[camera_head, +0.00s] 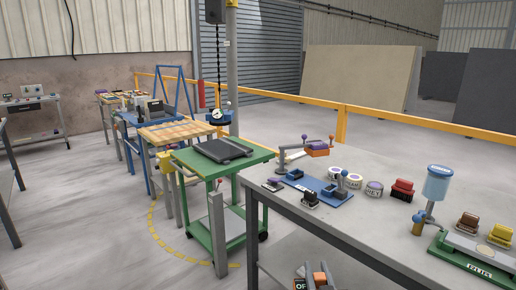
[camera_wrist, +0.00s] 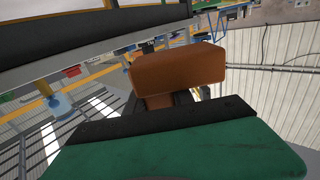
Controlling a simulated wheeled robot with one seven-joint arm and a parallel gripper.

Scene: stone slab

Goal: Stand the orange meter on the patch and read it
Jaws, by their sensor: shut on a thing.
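My gripper (camera_head: 327,272) is at the bottom edge of the head view, in front of the grey table, shut on the orange meter. The orange meter (camera_head: 319,279) shows there only in part, next to a small dark face with the letters "OF". In the wrist view the orange meter (camera_wrist: 178,68) is a plain block between dark fingers, behind a broad green and black part close to the camera. I cannot make out the patch in either view.
The grey table (camera_head: 372,236) carries a blue tray (camera_head: 333,197), several round tins, a red brush (camera_head: 402,190), a blue-topped dispenser (camera_head: 437,183) and a green-based device (camera_head: 470,258). A green cart (camera_head: 202,227) stands left of it. Large slabs (camera_head: 361,79) stand behind the yellow rail.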

